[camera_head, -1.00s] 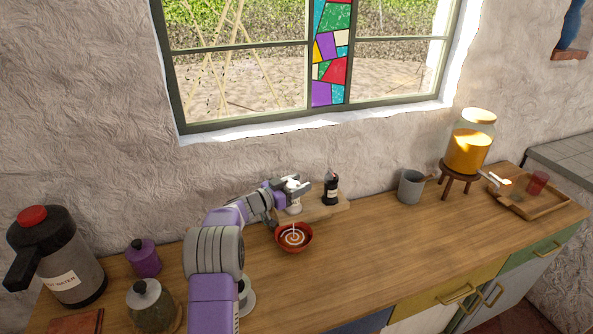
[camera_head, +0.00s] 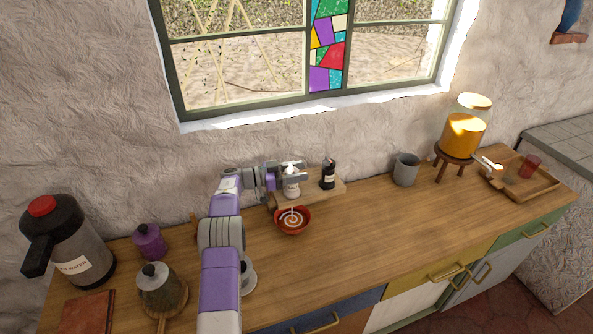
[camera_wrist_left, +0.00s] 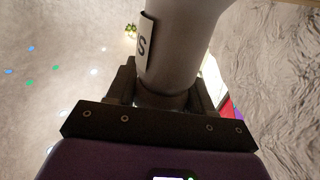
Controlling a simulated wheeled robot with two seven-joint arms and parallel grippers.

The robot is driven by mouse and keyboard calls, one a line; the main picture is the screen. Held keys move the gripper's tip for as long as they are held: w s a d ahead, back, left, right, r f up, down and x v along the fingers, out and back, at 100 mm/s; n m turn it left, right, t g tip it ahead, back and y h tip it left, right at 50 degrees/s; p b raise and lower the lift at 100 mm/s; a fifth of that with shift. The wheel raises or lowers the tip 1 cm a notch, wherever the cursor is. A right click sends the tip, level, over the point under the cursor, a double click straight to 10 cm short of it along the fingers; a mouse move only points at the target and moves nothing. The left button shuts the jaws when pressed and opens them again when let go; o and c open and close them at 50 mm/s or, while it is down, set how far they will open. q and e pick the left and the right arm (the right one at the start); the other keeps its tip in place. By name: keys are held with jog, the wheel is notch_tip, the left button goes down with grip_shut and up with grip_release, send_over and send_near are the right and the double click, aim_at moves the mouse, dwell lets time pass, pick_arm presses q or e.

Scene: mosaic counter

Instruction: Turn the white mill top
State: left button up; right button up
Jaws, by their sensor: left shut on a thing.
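The white mill (camera_head: 292,189) stands on a small wooden board (camera_head: 335,190) at the back of the counter. My left gripper (camera_head: 291,172) is shut on its top, coming in from the left. In the left wrist view the mill's pale body (camera_wrist_left: 185,45), with a label showing the letter S, rises between the dark fingers of my gripper (camera_wrist_left: 165,95). The fingers partly hide the mill's top. A black mill (camera_head: 328,175) stands just right of the white one on the same board. My right gripper is not in view.
A red bowl (camera_head: 293,220) with a swirl stands close in front of the board. A grey mug (camera_head: 405,169) is to the right, then a juice jar (camera_head: 465,130) on a stand and a wooden tray (camera_head: 545,190). The middle right counter is clear.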

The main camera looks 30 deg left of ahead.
pick_arm(q)
jog(key=shift+d+f, duration=0.1)
jog(key=shift+f, duration=0.1)
jog(key=o, duration=1)
jog(key=shift+s+d, duration=0.1)
jog(key=shift+f, duration=0.1)
jog(key=shift+a, duration=0.2)
jog(key=shift+s+a, duration=0.25)
jog(key=v, duration=0.5)
jog(key=shift+s+a+r, duration=0.2)
jog(key=shift+a+r, duration=0.05)
jog(key=shift+r, duration=0.05)
jog(key=shift+s+a+r, duration=0.2)
jog(key=shift+s+a, duration=0.1)
jog(key=shift+s, duration=0.1)
